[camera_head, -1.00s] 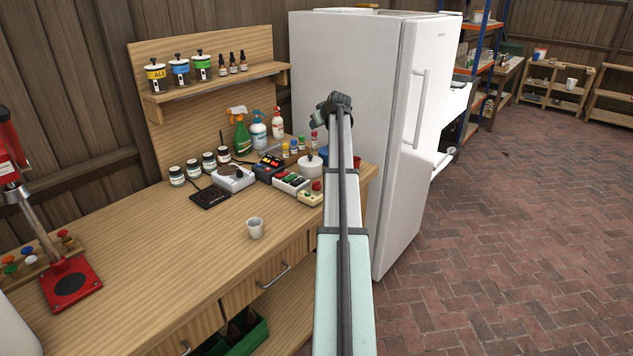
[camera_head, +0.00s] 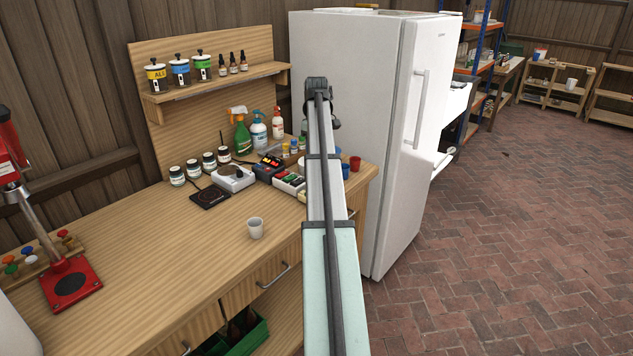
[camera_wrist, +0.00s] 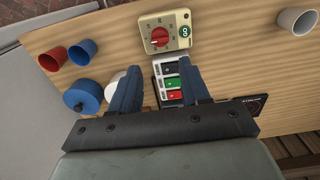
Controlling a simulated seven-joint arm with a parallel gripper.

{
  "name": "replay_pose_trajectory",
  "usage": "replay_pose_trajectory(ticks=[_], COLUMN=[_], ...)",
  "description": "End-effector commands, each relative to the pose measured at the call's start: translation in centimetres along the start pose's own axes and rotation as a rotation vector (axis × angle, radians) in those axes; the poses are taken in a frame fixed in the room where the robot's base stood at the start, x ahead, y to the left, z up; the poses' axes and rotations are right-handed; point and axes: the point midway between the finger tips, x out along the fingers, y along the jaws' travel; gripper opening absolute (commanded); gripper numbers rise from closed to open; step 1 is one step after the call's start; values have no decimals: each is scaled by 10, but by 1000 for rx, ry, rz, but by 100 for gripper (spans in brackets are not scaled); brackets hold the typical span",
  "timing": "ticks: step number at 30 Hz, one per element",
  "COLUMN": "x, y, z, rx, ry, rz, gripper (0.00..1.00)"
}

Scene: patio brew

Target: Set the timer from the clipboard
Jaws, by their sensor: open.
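The timer, a cream box with a red dial and a green button (camera_wrist: 165,32), lies on the wooden bench, near the top of the wrist view. In the head view my arm hides it. My gripper (camera_wrist: 158,66) is open and empty, its two blue fingers apart. The fingertips appear just below the timer in the wrist view, with a gap in the picture between them and the dial. In the head view the gripper's fingertips are hidden behind the wrist. I cannot make out a clipboard in either view.
A switch box (camera_wrist: 173,82) with black, green and red switches shows between the fingers. Red (camera_wrist: 52,58) and blue (camera_wrist: 82,52) cups and a blue round container (camera_wrist: 83,97) stand to the left. A grey cup (camera_head: 255,228) has clear bench around it. The fridge (camera_head: 360,60) stands behind.

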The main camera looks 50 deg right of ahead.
Motion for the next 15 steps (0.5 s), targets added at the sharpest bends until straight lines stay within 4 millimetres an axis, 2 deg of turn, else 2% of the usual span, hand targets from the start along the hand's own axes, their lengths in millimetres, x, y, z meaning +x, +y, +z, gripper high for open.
replay_pose_trajectory(ticks=[15], x=[89], y=[-1], z=[0], rx=[0], ry=[1], rz=[-1], gripper=[46])
